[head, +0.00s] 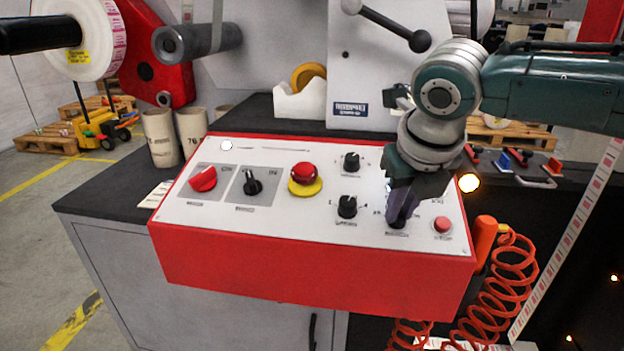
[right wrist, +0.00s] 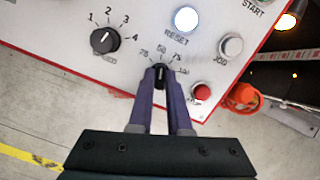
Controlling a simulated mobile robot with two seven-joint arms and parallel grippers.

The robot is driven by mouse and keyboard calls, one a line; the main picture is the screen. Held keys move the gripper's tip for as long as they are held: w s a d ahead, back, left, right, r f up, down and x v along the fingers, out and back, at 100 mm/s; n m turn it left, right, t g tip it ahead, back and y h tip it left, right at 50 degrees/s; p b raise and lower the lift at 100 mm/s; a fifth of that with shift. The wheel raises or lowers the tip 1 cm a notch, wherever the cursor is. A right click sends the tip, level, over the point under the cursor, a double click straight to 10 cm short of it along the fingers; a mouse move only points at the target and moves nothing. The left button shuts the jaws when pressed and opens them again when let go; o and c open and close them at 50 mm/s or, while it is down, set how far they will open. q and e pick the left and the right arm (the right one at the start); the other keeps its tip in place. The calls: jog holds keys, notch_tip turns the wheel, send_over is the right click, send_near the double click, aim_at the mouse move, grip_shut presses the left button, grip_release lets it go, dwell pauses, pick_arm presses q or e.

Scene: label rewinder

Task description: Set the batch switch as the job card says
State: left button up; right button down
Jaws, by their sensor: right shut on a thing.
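My right gripper (head: 402,208) reaches down onto the right part of a white-topped red control panel (head: 300,262). In the right wrist view its two purple fingers (right wrist: 160,82) are shut on a black rotary knob (right wrist: 160,71), one finger on each side. The printed numbers around this knob include 50, 75 and 100; its pointer is hard to read. Its name plate is hidden by the gripper in the wrist view. Another black knob (right wrist: 104,40), marked 1 to 4, stands to its left. A small paper card (head: 157,194) lies left of the panel; its text is unreadable.
A small red button (right wrist: 201,91) sits close to the right finger. A lit white RESET button (right wrist: 186,18) and grey JOG button (right wrist: 230,46) are beyond the knob. The head view shows a red mushroom button (head: 305,174), a red switch (head: 203,179) and coiled orange hose (head: 510,270).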

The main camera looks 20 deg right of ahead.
dwell(0.3)
jog(key=shift+r+m+p, duration=0.15)
jog(key=shift+m+p, duration=0.45)
jog(key=shift+p, duration=0.15)
jog(key=shift+a+m+p, duration=0.1)
jog(key=shift+m+p, duration=0.85)
jog(key=shift+m, duration=0.15)
jog(key=m+p, duration=0.1)
jog(key=m, duration=0.2)
jog(key=shift+h, duration=0.3)
jog(key=shift+m+g+p, duration=0.3)
jog(key=shift+m+p, duration=0.15)
jog(key=shift+m, duration=0.35)
jog(key=c, duration=0.9)
grip_release()
jog(key=shift+o, duration=0.2)
